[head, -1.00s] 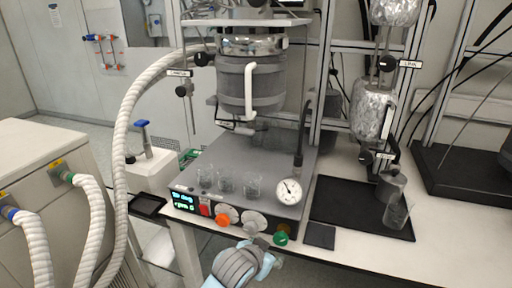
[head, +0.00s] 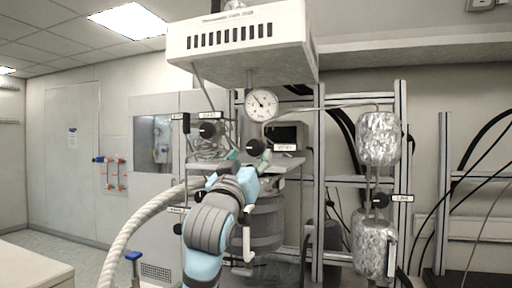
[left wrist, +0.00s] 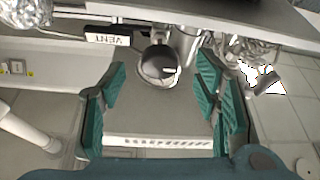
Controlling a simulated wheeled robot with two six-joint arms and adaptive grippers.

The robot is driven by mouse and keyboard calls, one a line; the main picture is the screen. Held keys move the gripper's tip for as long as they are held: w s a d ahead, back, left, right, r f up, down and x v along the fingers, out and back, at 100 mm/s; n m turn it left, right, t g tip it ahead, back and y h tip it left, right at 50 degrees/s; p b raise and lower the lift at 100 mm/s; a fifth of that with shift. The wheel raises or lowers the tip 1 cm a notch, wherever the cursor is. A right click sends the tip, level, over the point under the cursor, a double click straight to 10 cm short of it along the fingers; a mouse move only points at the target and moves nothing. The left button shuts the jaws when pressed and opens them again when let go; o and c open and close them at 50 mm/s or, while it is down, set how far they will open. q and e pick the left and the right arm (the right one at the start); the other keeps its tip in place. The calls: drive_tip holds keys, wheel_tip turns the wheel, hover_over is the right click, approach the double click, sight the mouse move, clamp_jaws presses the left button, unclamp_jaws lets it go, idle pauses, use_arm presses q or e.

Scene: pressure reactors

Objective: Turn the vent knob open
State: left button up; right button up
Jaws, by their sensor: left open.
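The vent knob (head: 255,147) is a round black knob below the pressure gauge, with a "VENT" label (head: 284,147) at its right. In the left wrist view the black knob (left wrist: 157,64) shows just beyond the fingertips, roughly midway between them, with the label (left wrist: 108,37) upside down beside it. My left gripper (head: 248,160) is raised in front of the knob. In the left wrist view its teal-padded fingers (left wrist: 162,82) are spread apart with nothing held. Whether a finger touches the knob I cannot tell. My right gripper is not in view.
A second black knob (head: 208,130) sits left of the vent knob. The round gauge (head: 261,104) hangs above, under a white hood (head: 240,45). A grey reactor vessel (head: 265,222) stands below. Foil-wrapped cylinders (head: 377,138) and a frame stand at the right.

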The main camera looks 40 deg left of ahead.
sight(254, 150)
use_arm(q)
drive_tip(key=p+x, duration=0.1)
drive_tip(key=x, duration=0.4)
drive_tip(key=shift+r, duration=0.2)
drive_tip(key=shift+w+a, duration=0.15)
drive_tip(key=shift+w, duration=0.1)
drive_tip(key=c, duration=1.2)
